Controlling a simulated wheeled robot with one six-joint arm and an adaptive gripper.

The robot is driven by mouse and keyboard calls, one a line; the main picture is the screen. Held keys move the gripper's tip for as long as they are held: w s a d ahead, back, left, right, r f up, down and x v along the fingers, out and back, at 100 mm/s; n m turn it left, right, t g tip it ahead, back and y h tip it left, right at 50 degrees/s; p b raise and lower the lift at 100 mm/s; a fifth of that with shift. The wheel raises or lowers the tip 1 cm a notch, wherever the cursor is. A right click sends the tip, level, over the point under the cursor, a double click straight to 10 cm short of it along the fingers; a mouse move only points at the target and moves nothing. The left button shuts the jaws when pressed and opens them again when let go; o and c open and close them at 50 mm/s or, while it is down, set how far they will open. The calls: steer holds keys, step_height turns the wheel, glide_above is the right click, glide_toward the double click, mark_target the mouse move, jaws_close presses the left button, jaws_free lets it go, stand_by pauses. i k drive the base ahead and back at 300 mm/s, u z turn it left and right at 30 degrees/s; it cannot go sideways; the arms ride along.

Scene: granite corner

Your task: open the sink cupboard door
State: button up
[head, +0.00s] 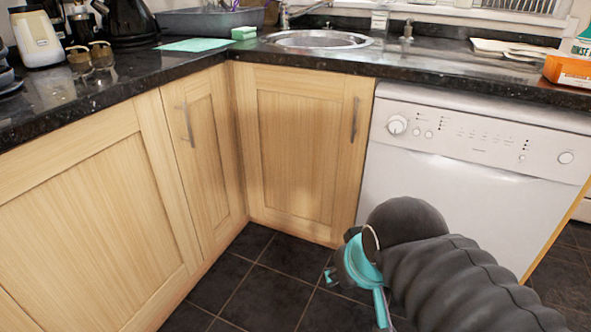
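The sink cupboard door (297,150) is a pale wood panel under the round metal sink (318,39), in the corner. It is shut, flush with its frame. Its upright metal bar handle (355,120) is near the upper right edge. My gripper (330,276) is low in front of the door's lower right side, mostly hidden behind my dark arm and its teal part. Only small teal and dark bits of it show against the floor. It is well below the handle and apart from it. Whether its fingers are open cannot be seen.
A white dishwasher (470,170) stands right of the door. Another cupboard door (207,150) with a bar handle meets it at the corner on the left. Black granite worktop (420,62) overhangs above. Dark floor tiles (262,290) in front are clear.

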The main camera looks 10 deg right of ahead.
mark_target(304, 132)
steer(key=k, duration=0.5)
steer(key=z, duration=1.35)
steer(key=i, duration=0.95)
steer(key=u, duration=2.4)
